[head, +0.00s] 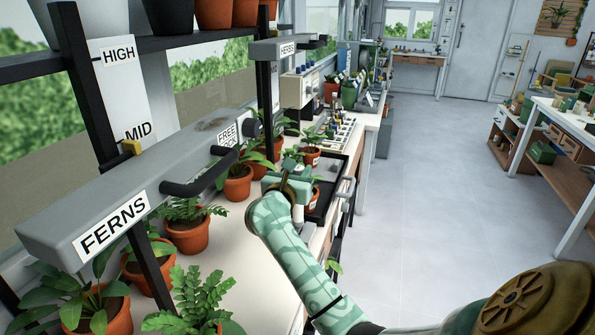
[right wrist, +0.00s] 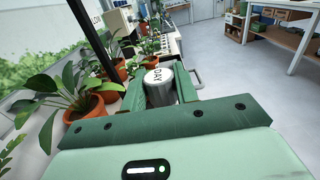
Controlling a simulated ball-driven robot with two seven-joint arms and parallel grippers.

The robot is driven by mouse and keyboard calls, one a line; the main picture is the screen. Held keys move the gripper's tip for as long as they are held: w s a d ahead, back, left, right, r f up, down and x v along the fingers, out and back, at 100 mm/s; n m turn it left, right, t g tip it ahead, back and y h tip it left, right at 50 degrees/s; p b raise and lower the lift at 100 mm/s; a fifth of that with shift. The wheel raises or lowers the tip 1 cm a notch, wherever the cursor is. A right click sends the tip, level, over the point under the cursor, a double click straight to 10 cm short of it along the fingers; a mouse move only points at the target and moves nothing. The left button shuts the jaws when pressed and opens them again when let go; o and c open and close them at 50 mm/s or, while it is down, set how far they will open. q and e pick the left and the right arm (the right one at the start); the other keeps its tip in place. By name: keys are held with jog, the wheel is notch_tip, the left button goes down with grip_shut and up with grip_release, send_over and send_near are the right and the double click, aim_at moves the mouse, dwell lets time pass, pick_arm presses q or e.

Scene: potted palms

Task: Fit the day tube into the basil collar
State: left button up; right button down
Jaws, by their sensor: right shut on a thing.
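My right gripper (head: 290,186) is low over the bench among the potted plants. It is shut on the day tube (right wrist: 160,88), a pale grey cylinder whose white end reads DAY, seen between the two green fingers in the right wrist view. I cannot pick out a collar marked basil in either view. A grey lamp bar marked HERBS (head: 287,49) hangs farther along the bench. My left gripper is not in view.
A grey lamp bar marked FERNS (head: 60,232) and FREE crosses over the bench beside my right arm. Potted plants (head: 188,234) crowd the left. A black tray (head: 325,197) lies right of the gripper. The grey floor (head: 440,180) is clear.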

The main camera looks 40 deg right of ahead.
jog(key=shift+f+b, duration=0.65)
jog(key=shift+f, duration=0.45)
jog(key=c, duration=1)
grip_release()
jog(key=p+v, duration=0.2)
jog(key=v, duration=1.4)
jog(key=shift+a, duration=0.2)
jog(key=shift+s+f, duration=0.1)
